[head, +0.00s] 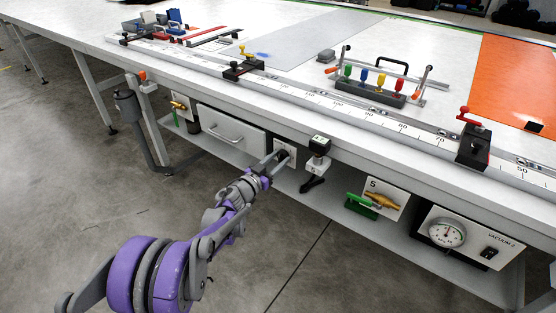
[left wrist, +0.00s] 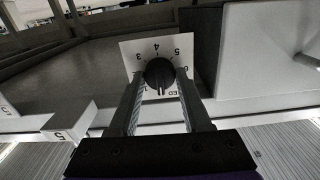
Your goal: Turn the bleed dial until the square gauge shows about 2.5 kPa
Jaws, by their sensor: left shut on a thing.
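The bleed dial (left wrist: 159,72) is a round black knob on a white numbered plate (left wrist: 131,52) in the left wrist view. A pale pointer mark on it points down in that picture. In the head view the dial (head: 283,153) is partly hidden by my left gripper (head: 270,160). My left gripper's fingers (left wrist: 159,88) are shut on the dial from both sides. A white panel marked VACUUM 2 (head: 486,262) carries a round-faced gauge (head: 446,233) at the lower right; its reading is too small to tell. No clearly square gauge face is readable. My right gripper is not in view.
The dial plate is under the front edge of a long white table (head: 340,145), beside a drawer (head: 232,131). A small box with a dark top (head: 318,148) hangs to its right. A brass valve with a green handle (head: 372,203) is further right. Open floor lies in front.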

